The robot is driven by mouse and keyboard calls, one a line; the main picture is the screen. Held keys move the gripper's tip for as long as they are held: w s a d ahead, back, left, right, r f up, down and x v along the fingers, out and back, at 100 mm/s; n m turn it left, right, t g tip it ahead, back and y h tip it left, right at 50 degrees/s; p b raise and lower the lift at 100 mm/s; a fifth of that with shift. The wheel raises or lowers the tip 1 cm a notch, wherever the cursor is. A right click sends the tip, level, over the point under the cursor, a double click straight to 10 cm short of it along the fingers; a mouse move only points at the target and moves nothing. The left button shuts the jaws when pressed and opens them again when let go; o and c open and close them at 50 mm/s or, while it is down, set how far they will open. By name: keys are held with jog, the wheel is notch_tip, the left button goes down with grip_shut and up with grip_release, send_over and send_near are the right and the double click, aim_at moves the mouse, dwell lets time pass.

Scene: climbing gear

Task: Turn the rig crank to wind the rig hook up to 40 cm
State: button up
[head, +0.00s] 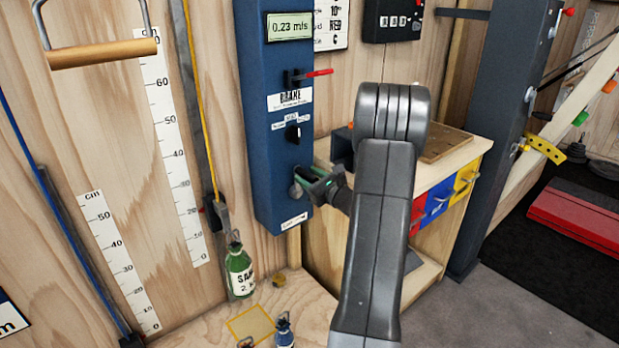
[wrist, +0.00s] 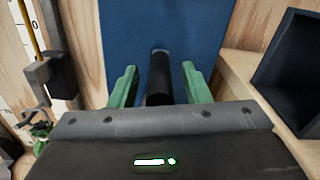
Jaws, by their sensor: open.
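The blue rig box (head: 262,130) stands on the wood wall, with a display reading 0.23 m/s. The rig crank's black handle (wrist: 159,80) points out from the blue face in the wrist view. My gripper (wrist: 154,85) is open, with one green finger on each side of the handle and gaps visible. In the head view my gripper (head: 308,180) is at the box's lower right, hiding most of the crank. The rig hook (head: 235,236) hangs at the yellow rope's lower end, carrying a green labelled bag (head: 240,272), low beside the ruler (head: 176,150), near its zero end.
A red brake lever (head: 310,75) and a black switch (head: 293,133) are above the crank. A wooden bench (head: 452,160) with coloured drawers stands close at right.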

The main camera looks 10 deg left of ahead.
grip_shut()
jog(key=shift+w+d+m, duration=0.15)
jog(key=shift+w+m, duration=0.05)
jog(key=shift+m, duration=0.1)
jog(key=w+d+f+m+p, duration=0.2)
jog(key=w+d+m+p, duration=0.1)
jog(key=m, duration=0.4)
jog(key=shift+w+d+f, duration=0.35)
jog(key=shift+w, duration=0.45)
jog(key=shift+f, duration=0.15)
grip_release()
